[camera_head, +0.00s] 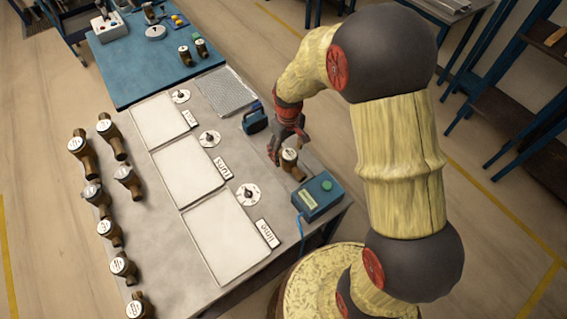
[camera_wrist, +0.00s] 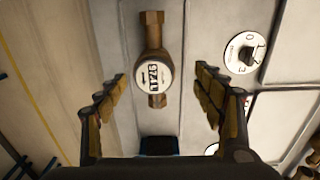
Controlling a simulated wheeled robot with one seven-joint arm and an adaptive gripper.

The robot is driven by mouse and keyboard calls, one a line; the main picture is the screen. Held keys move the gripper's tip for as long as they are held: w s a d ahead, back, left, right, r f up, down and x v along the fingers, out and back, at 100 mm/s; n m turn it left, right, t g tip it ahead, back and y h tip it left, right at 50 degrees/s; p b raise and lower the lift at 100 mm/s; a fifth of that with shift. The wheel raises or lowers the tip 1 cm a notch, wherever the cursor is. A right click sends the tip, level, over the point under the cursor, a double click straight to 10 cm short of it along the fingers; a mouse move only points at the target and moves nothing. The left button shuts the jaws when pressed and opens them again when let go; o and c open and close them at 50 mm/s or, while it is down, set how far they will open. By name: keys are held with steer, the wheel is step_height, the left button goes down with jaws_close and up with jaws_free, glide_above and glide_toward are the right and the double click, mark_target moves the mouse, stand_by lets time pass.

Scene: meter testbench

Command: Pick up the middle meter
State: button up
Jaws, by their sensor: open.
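A brass meter (camera_head: 289,157) with a round white dial lies alone near the right edge of the bench (camera_head: 175,245). In the wrist view the same meter (camera_wrist: 152,104) has its pipe ends pointing up and down the picture, with dark digits and an arrow on the dial. My gripper (camera_head: 274,152) hangs beside this meter in the head view. In the wrist view my gripper (camera_wrist: 158,90) is open, one finger on each side of the meter, with gaps between fingers and meter. Several similar meters (camera_head: 126,174) stand along the bench's left side. Which one counts as the middle meter is unclear.
A blue-green box (camera_head: 318,196) with a green button stands close to the lone meter. A dark blue device (camera_head: 254,120) stands on its other side. White panels (camera_head: 188,168) and round dials (camera_head: 209,139) fill the bench middle. A blue table (camera_head: 135,60) adjoins behind.

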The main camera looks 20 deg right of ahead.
mark_target(289, 154)
step_height(289, 154, down, 3)
steer(key=shift+w+r, duration=0.1)
steer(key=shift+r, duration=0.1)
steer(key=shift+d+f, duration=0.2)
steer(key=shift+f, duration=0.35)
steer(key=f, duration=0.4)
steer(key=shift+w+d, duration=0.15)
steer(key=shift+d, duration=0.05)
steer(key=c, duration=0.3)
jaws_close()
steer(key=shift+r, duration=0.1)
